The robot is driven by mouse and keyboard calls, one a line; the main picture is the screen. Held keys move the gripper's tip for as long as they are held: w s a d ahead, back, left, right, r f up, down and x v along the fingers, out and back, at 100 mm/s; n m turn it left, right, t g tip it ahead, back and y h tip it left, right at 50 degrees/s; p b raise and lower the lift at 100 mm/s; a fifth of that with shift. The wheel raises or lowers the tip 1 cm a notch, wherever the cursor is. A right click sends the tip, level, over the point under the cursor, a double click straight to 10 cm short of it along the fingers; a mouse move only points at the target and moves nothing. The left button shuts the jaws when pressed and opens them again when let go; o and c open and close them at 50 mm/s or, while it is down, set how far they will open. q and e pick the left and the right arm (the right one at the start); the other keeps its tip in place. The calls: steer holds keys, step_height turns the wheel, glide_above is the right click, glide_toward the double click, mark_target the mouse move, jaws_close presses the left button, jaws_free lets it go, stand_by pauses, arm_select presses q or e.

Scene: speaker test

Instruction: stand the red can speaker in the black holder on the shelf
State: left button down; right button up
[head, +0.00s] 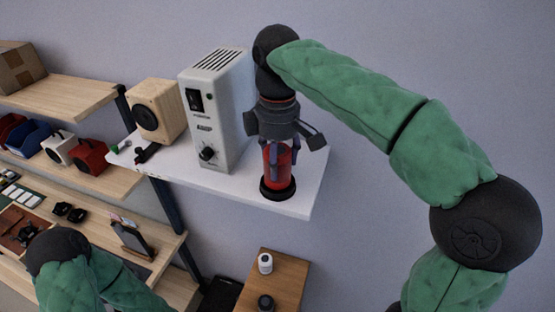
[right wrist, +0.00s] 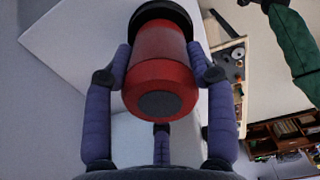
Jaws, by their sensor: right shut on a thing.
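The red can speaker (head: 277,178) is upright at the right end of the white shelf (head: 235,188), with its lower end at the black holder (head: 278,194). My right gripper (head: 281,160) comes from above and is shut on the can, with purple fingers on its sides. In the right wrist view the can (right wrist: 163,62) points away from me, its dark round end (right wrist: 159,104) facing the camera. The black holder (right wrist: 165,12) shows around its far end. I cannot tell whether the can rests fully on the holder's floor. My left gripper is not visible.
A tall white amplifier box (head: 215,110) stands left of the can, close to my right gripper. A wooden speaker (head: 157,112) and small parts stand further left on the shelf. A wooden cabinet (head: 285,270) is below. The shelf's front edge is close to the holder.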

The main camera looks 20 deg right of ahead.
steer(key=shift+s+f, duration=0.1)
steer(key=shift+f, duration=0.3)
steer(key=shift+f, duration=0.35)
steer(key=o, duration=1.4)
steer(key=shift+r, duration=0.5)
step_height(320, 180, up, 12)
steer(key=shift+f+p, duration=0.15)
steer(key=shift+p, duration=0.55)
